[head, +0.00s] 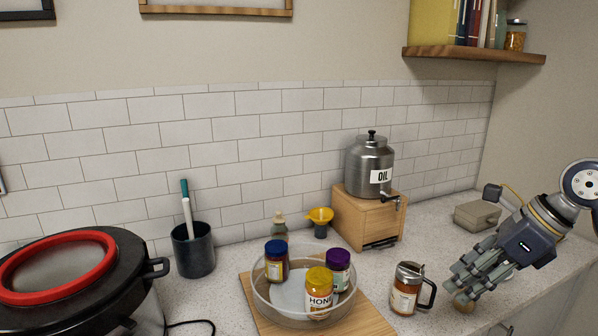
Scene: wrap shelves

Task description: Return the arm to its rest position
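My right gripper (462,286) is at the right side of the picture, above the counter, with its grey jointed fingers pointing down and to the left. Whether the fingers are open or shut is not clear. My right arm comes in from the right edge. My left gripper is not in view.
A glass jar mug (405,290) stands just left of my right gripper. A clear bowl (262,299) with several jars sits on a wooden board (372,322). An oil dispenser (366,160) stands on a wooden box (349,218). A grey box (477,216) lies behind the gripper.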

